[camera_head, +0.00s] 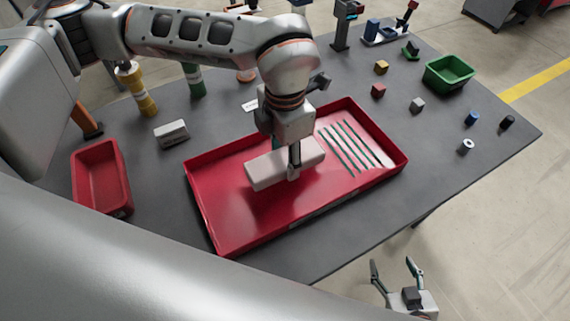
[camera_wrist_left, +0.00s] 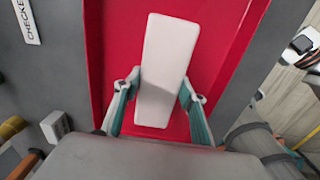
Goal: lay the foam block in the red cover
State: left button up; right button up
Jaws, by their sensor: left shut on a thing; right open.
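The white foam block (camera_head: 265,172) is in my left gripper (camera_head: 293,170), over the red cover (camera_head: 230,235). The cover is a wide shallow red tray with slots at its right end. In the left wrist view the foam block (camera_wrist_left: 165,60) lies lengthwise between the two fingers of my left gripper (camera_wrist_left: 160,100), with the red floor of the cover (camera_wrist_left: 115,50) around it. I cannot tell whether the block touches that floor. My right gripper (camera_head: 397,275) is open and empty, beyond the table's front edge.
A smaller red bin (camera_head: 101,178) and a pale box (camera_head: 171,133) stand left of the cover. A green bin (camera_head: 448,73) and several small blocks and cylinders are at the right. The table's front right is clear.

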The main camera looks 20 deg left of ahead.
aim_at(285, 167)
pick_arm(q)
jog(key=shift+f, duration=1.7)
jog(key=shift+f, duration=0.15)
jog(key=o, duration=0.8)
notch_tip(285, 167, up, 12)
jog(key=shift+r, duration=0.15)
